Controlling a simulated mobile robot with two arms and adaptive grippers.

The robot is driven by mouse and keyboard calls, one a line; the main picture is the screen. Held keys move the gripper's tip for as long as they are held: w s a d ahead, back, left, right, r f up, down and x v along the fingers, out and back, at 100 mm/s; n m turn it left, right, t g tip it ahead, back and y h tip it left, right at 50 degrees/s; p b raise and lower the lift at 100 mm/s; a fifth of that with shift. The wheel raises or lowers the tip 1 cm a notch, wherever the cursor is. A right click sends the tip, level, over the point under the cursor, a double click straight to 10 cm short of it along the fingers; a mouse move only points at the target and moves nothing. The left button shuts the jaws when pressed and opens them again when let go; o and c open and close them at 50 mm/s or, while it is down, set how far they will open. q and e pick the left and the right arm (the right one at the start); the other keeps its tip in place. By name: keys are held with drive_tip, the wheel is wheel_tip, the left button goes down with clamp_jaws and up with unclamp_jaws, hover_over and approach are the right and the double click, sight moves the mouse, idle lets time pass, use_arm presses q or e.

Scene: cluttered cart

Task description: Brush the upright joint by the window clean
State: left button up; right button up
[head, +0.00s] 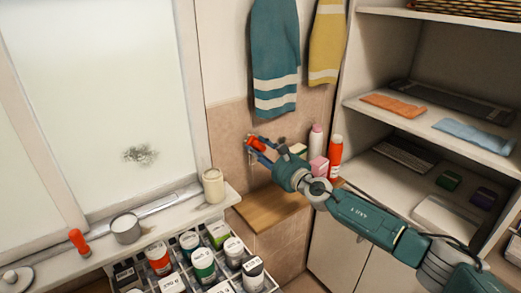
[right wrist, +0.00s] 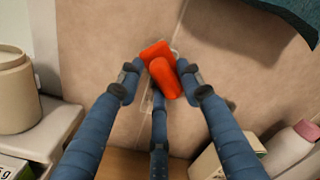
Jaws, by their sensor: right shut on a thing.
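My right gripper (head: 257,148) is at the tiled wall to the right of the window (head: 95,80). It is shut on a red brush (right wrist: 163,70), which also shows small in the head view (head: 256,143). In the right wrist view the fingers of the right gripper (right wrist: 160,85) close around the brush from several sides. An upright joint (right wrist: 182,22) between the tiles runs down behind the brush. Pale marks show on the wall beside the brush; whether its bristles touch the joint is hidden. My left gripper is not in view.
A wooden ledge (head: 262,207) lies below the gripper. A cream jar (head: 213,186) stands on the sill to its left. A pink-capped bottle (head: 316,143) and a red bottle (head: 335,155) stand close on the right. Towels (head: 274,60) hang above. A crate of jars fills the front.

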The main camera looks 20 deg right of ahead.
wheel_tip(320, 180, up, 4)
drive_tip(key=shift+a+f+p, duration=0.1)
drive_tip(key=shift+f+p, duration=0.15)
drive_tip(key=shift+p, duration=0.95)
drive_tip(key=shift+s+f+b, duration=0.1)
drive_tip(key=shift+f+b, duration=0.25)
drive_tip(key=shift+f, duration=0.2)
drive_tip(key=shift+f+b, duration=1.4)
drive_tip(key=shift+f, duration=0.2)
wheel_tip(320, 180, down, 9)
drive_tip(key=b, duration=0.8)
drive_tip(key=shift+r, duration=0.1)
drive_tip(key=shift+r, duration=0.1)
